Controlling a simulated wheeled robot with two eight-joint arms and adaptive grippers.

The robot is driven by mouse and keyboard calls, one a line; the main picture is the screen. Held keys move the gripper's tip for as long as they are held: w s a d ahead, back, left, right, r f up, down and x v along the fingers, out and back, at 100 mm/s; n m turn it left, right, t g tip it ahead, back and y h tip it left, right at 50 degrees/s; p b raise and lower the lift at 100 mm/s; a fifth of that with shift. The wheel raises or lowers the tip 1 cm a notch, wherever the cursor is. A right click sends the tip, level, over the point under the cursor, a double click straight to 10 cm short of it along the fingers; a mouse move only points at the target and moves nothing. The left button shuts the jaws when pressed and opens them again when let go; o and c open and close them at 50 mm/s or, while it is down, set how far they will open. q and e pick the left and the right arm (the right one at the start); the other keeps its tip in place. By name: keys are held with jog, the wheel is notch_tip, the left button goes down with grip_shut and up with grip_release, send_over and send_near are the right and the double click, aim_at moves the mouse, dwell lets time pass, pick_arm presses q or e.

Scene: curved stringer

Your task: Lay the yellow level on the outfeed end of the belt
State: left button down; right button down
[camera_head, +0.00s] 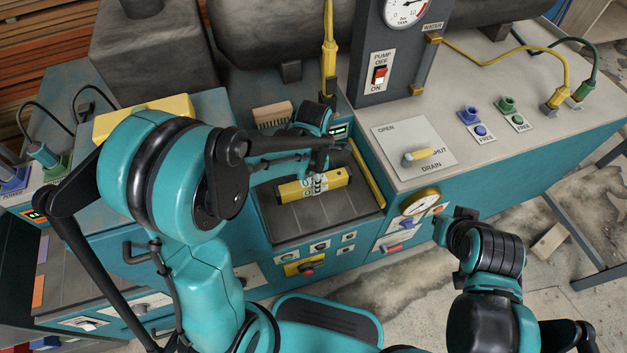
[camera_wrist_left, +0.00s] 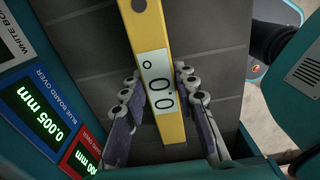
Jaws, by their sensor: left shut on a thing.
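The yellow level (camera_head: 338,179) lies across the view above the dark belt (camera_head: 340,212) in the teal machine, in the head view. In the left wrist view the level (camera_wrist_left: 149,35) carries a white label with black figures. My left gripper (camera_head: 316,184) reaches down from above and is shut on the level around its label. In the left wrist view its fingers (camera_wrist_left: 160,88) sit on both sides of the level. Whether the level touches the belt is unclear. My right gripper (camera_head: 452,226) is at the right, clear of the machine front; its jaws are not clear.
A wooden brush (camera_head: 272,114) lies behind the belt. A yellow strip (camera_head: 368,172) edges the belt's right side. Buttons (camera_head: 306,268) line the front. Small displays (camera_wrist_left: 44,118) flank the belt.

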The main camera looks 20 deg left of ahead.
pick_arm(q)
jog(key=c, duration=1.2)
grip_release()
jog(key=shift+r+p, duration=0.4)
jog(key=shift+r, duration=0.05)
notch_tip(320, 180, up, 11)
jog(key=p, duration=0.4)
jog(key=shift+r, duration=0.2)
